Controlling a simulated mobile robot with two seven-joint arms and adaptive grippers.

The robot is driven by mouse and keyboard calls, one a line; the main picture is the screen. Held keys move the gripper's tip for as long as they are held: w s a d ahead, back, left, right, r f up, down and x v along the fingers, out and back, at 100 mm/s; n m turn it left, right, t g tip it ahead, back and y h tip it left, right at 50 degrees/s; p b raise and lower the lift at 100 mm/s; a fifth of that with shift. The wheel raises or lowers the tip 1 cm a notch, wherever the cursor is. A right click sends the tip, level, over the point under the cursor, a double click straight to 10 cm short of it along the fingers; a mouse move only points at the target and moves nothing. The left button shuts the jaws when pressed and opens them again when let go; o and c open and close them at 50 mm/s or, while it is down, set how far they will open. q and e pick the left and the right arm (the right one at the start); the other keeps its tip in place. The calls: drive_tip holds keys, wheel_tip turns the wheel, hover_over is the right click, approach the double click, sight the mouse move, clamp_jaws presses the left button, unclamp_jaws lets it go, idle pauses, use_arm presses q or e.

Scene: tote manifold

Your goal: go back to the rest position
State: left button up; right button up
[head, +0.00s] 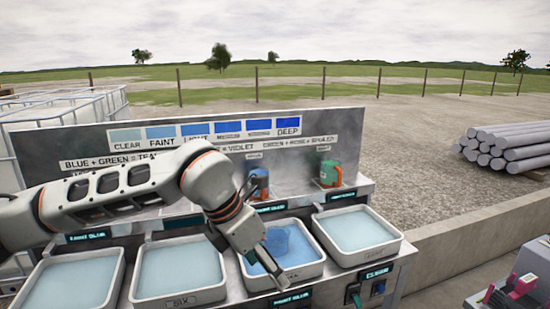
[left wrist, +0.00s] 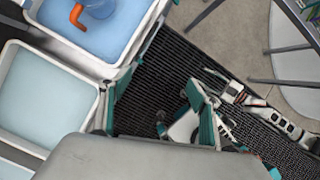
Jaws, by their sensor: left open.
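My left gripper (head: 262,262) hangs over the left part of the third tray (head: 312,270) in the head view, pointing down. In the left wrist view its two teal fingers (left wrist: 158,112) stand wide apart, with nothing held between them. A clear blue vessel (head: 290,241) stands in the blue liquid of that tray, to the right of the gripper. In the left wrist view the vessel (left wrist: 100,8) shows at the top with an orange handle (left wrist: 78,17), clear of the fingers.
More trays of pale blue liquid stand beside it: one marked SIX (head: 180,299), one at far left (head: 70,302), one at right (head: 358,258). A blue (head: 258,184) and a green-orange dispenser (head: 330,174) stand behind. A concrete ledge (head: 470,225) runs at right.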

use_arm(q)
drive_tip(key=s+d+r+n+g+h, duration=0.2)
drive_tip(key=s+d+g+h, duration=0.5)
drive_tip(key=s+d+h, duration=0.6)
drive_tip(key=w+r+n+t+h, duration=0.3)
drive_tip(key=w+n+t+h, duration=0.15)
drive_tip(key=n+t, duration=0.4)
drive_tip(key=w+a+f+n+t+y+p, duration=0.1)
drive_tip(key=w+a+f+n+t+y, duration=0.2)
drive_tip(key=a+f+n+t+y, duration=0.6)
drive_tip(key=w+a+f+n+t+y, duration=0.1)
drive_tip(key=w+a+f+n+t, duration=0.4)
drive_tip(key=n, duration=0.8)
drive_tip(key=s+a+f+n+g+y, duration=0.2)
drive_tip(key=s+a+f, duration=0.3)
drive_tip(key=f, duration=0.5)
drive_tip(key=s+a+f+n+g+y, duration=0.3)
drive_tip(key=s+a+f, duration=0.3)
drive_tip(key=f, duration=0.3)
drive_tip(key=s+a+f+n+g+y, duration=0.2)
drive_tip(key=s+a+f+n+y, duration=0.2)
drive_tip(key=s+a+f, duration=0.2)
wheel_tip(320, 180, down, 5)
drive_tip(key=shift+s+r+p, duration=0.2)
drive_tip(key=shift+s+p, duration=0.1)
drive_tip(key=shift+s, duration=0.75)
